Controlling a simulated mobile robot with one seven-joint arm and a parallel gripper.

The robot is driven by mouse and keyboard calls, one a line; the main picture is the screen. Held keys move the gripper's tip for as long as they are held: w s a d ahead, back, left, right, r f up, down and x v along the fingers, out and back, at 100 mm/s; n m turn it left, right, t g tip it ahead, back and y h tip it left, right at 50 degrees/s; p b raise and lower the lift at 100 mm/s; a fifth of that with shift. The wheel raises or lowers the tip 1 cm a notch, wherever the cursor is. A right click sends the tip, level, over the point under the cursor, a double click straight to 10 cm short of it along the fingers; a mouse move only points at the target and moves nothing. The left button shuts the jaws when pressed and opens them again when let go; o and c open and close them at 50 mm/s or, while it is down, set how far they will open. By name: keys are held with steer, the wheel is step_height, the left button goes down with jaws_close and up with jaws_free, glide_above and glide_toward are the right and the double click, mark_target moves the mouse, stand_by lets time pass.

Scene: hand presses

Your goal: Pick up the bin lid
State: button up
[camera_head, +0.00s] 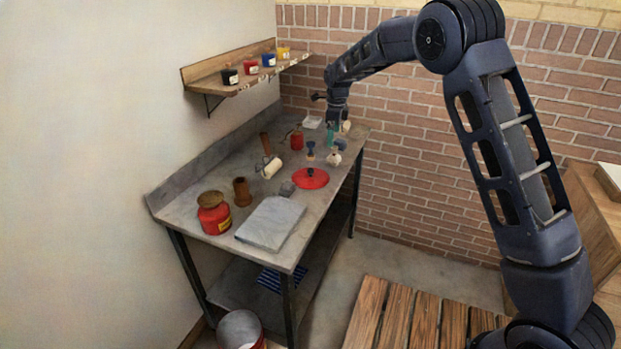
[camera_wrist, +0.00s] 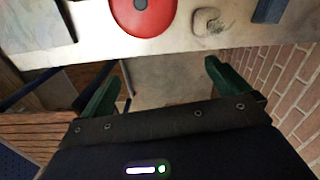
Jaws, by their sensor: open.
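The red round lid (camera_head: 311,178) with a dark knob lies on the grey workbench (camera_head: 230,252), near its front edge. It also shows at the top of the wrist view (camera_wrist: 148,24), partly cut off. My gripper (camera_head: 331,136) is above the bench's far end, behind the lid in the head view. In the wrist view, its green fingers (camera_wrist: 160,64) are apart with nothing between them, and the lid lies beyond their tips. A round pale bin (camera_head: 240,330) with some red on it stands on the floor below the bench, partly cut off.
A red jar (camera_head: 214,214), a brown cup (camera_head: 242,191), a grey folded cloth or slab (camera_head: 270,223) and a cream roller (camera_head: 272,168) stand or lie on the bench. A wall shelf (camera_head: 240,74) holds several small ink pots. A brick wall (camera_head: 430,165) bounds the far side.

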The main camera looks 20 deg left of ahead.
steer(key=m, duration=0.1)
glide_above(311, 170)
step_height(311, 170, down, 6)
steer(key=f, duration=1.1)
steer(key=shift+w+a, duration=0.15)
steer(key=shift+a, duration=0.05)
steer(key=shift+c, duration=0.2)
steer(key=shift+f, duration=0.15)
steer(key=c, duration=2.1)
steer(key=shift+d, duration=0.1)
steer(key=shift+c, duration=0.2)
